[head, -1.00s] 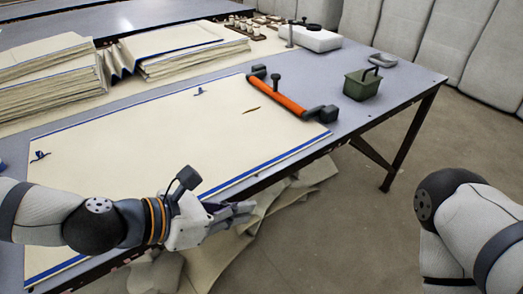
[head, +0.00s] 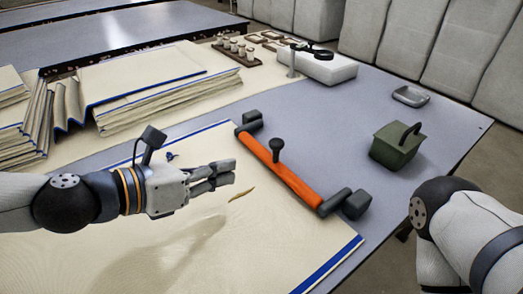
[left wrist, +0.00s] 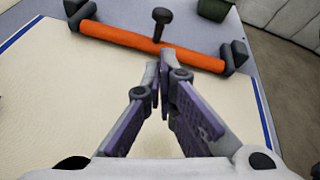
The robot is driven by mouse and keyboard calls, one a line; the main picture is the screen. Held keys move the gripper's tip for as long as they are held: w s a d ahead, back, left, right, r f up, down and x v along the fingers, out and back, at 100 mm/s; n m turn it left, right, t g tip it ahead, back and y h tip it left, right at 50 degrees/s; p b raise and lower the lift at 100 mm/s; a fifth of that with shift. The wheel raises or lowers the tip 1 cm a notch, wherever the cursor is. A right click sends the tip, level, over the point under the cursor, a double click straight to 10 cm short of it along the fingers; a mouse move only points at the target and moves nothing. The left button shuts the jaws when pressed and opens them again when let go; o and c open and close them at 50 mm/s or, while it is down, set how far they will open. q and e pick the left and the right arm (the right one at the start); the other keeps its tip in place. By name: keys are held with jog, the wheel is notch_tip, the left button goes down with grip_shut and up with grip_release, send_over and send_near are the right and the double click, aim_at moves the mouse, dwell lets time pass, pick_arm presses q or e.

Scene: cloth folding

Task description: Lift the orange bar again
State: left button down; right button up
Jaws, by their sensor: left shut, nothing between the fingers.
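The orange bar (head: 280,172) lies across the right end of the cream cloth (head: 262,240), with dark blocks at both ends and a dark knob standing up near its middle. It also shows across the top of the left wrist view (left wrist: 150,42). My left gripper (head: 232,170) is shut and empty above the cloth, to the left of the bar and apart from it. In the left wrist view its fingertips (left wrist: 165,62) meet just short of the bar. My right arm shows at the right edge, but its gripper is out of view.
A green basket (head: 397,147) and a small grey tray (head: 410,96) stand right of the bar. A white box (head: 325,68) is behind it. Folded cloth stacks (head: 165,88) fill the back left. A small brown strip (head: 241,194) lies on the cloth near my left gripper.

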pick_arm(q)
jog(key=shift+s, duration=0.25)
jog(key=b+x, duration=0.1)
jog(key=x, duration=0.9)
jog(key=shift+w, duration=0.1)
pick_arm(e)
jog(key=shift+s+f, duration=0.45)
jog(key=shift+s, duration=0.05)
